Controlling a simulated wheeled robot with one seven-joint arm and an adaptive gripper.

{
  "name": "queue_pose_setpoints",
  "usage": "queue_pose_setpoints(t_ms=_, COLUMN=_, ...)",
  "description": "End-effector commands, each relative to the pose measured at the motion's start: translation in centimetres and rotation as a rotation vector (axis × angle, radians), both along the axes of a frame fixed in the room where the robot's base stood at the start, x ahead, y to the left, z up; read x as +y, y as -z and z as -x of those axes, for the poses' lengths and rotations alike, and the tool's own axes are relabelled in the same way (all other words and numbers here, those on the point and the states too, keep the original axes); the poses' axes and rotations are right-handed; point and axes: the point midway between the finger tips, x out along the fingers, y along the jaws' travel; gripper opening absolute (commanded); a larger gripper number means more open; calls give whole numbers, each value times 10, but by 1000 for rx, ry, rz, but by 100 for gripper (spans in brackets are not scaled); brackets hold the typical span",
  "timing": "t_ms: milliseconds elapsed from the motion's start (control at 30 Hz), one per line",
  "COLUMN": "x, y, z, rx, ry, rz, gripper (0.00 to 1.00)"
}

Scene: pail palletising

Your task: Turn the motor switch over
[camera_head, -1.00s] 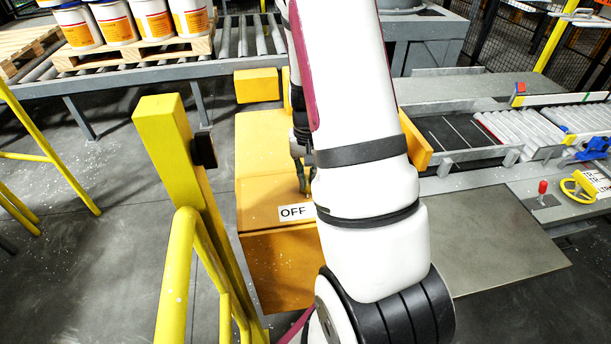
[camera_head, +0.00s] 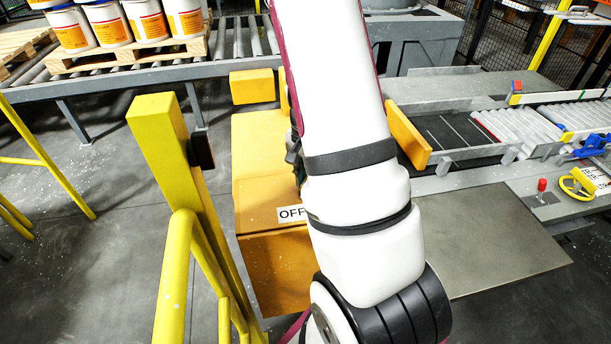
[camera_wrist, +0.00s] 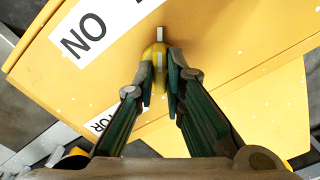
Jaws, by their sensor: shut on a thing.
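The motor switch is a yellow knob (camera_wrist: 155,54) with a pale pointer mark, on a yellow-orange box (camera_head: 262,135). In the wrist view my gripper (camera_wrist: 160,72) has its two green-sided fingers closed on both sides of the knob. A large white label (camera_wrist: 95,28) beside the knob reads ON, upside down in this view. A smaller label (camera_wrist: 105,122) is partly covered by the left finger. In the head view an OFF label (camera_head: 290,214) shows on the box's near part, its right end cut off by my arm. My arm hides the knob and fingertips there.
A yellow post (camera_head: 165,150) and curved rail stand close left of the box. A roller conveyor (camera_head: 130,75) with pails on a pallet (camera_head: 130,55) runs behind. A grey plate (camera_head: 490,240) and another conveyor lie to the right.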

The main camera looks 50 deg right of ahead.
Motion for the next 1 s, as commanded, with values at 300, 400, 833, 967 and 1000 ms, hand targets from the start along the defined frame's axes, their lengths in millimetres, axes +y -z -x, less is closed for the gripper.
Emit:
queue_pose_setpoints(t_ms=300, x=-1, y=-1, z=-1, rx=-3, ry=6, rz=1, gripper=0)
queue_pose_setpoints(t_ms=400, x=-1, y=-1, z=-1, rx=-3, ry=5, rz=1, gripper=31)
queue_pose_setpoints(t_ms=833, x=-1, y=-9, z=-1, rx=-4, ry=2, rz=3, gripper=31)
queue_pose_setpoints(t_ms=967, x=-1, y=-29, z=-1, rx=-6, ry=1, rz=3, gripper=31)
queue_pose_setpoints(t_ms=1000, x=-1, y=-37, z=-2, rx=-8, ry=1, rz=4, gripper=31)
